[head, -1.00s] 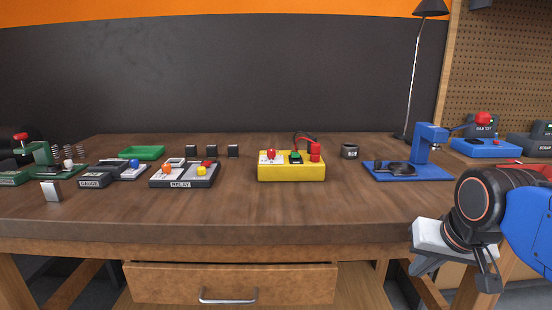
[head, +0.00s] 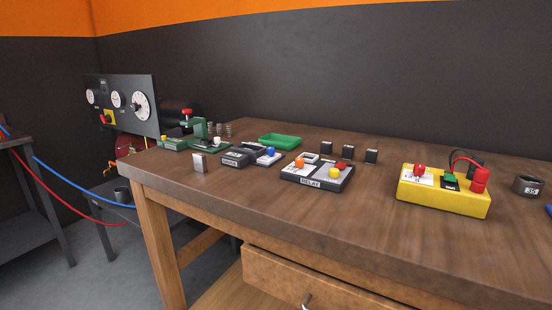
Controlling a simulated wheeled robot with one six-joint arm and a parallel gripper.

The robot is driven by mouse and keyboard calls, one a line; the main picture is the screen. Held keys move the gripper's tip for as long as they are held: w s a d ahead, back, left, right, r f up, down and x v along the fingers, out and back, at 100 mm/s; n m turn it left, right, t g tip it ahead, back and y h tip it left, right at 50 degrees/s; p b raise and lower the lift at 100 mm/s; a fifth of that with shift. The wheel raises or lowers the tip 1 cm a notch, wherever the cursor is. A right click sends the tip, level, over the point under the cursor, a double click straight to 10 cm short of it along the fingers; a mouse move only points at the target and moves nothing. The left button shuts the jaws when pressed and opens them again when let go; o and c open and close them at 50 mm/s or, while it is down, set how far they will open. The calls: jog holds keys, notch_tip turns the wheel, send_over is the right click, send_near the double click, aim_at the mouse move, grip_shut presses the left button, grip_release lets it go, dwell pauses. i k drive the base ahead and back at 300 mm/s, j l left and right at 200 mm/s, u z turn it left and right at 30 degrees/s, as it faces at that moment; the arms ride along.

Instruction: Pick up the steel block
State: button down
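A small silver-grey block (head: 199,163), which looks like the steel block, stands upright on the wooden workbench (head: 240,202), near its front left corner. It stands apart from the things around it, just left of the dark gauge box (head: 238,157). My gripper is outside the current head view, so its distance from the block and its opening do not show.
Behind the block are a green press-like device (head: 200,135) and a green tray (head: 279,141). To the right are the relay box (head: 318,174), several small black blocks (head: 347,152) and a yellow box (head: 444,190).

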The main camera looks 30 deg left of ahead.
aim_at(199, 160)
jog(key=k+u, duration=0.3)
jog(key=k+j+u, duration=0.1)
jog(key=u, duration=0.15)
jog(key=i+l+u, duration=0.1)
jog(key=u, duration=0.3)
jog(key=i+l+u, duration=0.1)
jog(key=u, duration=0.35)
jog(key=i+l+u, duration=0.15)
jog(key=u, duration=0.25)
